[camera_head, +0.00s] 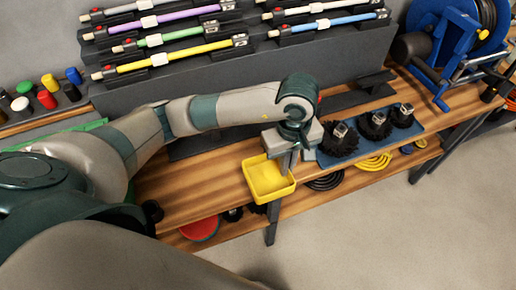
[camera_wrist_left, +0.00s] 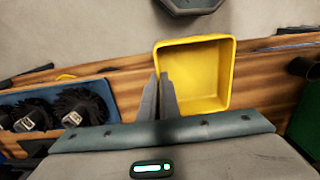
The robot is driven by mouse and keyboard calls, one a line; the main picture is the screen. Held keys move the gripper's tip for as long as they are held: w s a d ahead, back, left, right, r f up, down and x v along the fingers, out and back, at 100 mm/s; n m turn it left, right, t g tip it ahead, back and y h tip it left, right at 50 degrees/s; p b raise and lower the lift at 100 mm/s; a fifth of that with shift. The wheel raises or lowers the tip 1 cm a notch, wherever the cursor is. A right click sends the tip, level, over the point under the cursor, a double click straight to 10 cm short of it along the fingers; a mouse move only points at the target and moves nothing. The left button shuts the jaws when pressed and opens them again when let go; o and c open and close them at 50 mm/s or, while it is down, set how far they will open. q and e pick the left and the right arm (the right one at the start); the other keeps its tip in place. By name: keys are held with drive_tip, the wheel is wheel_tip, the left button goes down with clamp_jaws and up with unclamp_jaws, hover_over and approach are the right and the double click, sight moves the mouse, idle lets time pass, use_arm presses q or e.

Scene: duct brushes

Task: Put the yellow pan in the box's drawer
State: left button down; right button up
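The yellow pan (camera_head: 262,182) is a square, open, empty tray at the front edge of the wooden bench, partly out over the edge. My left gripper (camera_head: 288,163) points down at the pan's right side. In the left wrist view the two fingers (camera_wrist_left: 163,97) are close together, one on each side of a wall of the pan (camera_wrist_left: 205,75), so they are shut on that wall. Whether the pan is lifted off the bench I cannot tell. I see no box with a drawer that I can make out. My right gripper is not in view.
Black round brushes (camera_head: 375,124) stand on a blue mat (camera_head: 354,148) right of the pan. Coloured rods (camera_head: 173,56) lie on a dark rack behind. A blue reel (camera_head: 455,38) is at the far right. A lower shelf (camera_head: 325,183) holds coiled hoses. Open floor lies in front.

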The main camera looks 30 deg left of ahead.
use_arm(q)
drive_tip(key=w+a+f+p, duration=0.1)
drive_tip(key=a+f, duration=0.1)
drive_tip(key=w+a+f+p, duration=0.1)
drive_tip(key=w+a, duration=0.1)
drive_tip(key=a, duration=0.1)
drive_tip(key=w+a+f+p, duration=0.1)
drive_tip(key=w+a+f, duration=0.1)
drive_tip(key=a, duration=0.1)
drive_tip(key=shift+a+f+p, duration=0.2)
drive_tip(key=shift+f+p, duration=0.1)
drive_tip(key=shift+p, duration=0.05)
drive_tip(key=shift+w+a+f, duration=0.2)
drive_tip(key=shift+f, duration=0.05)
drive_tip(key=shift+f+p, duration=0.4)
wheel_tip(320, 180, down, 2)
drive_tip(key=shift+p, duration=0.6)
drive_tip(key=shift+f, duration=0.6)
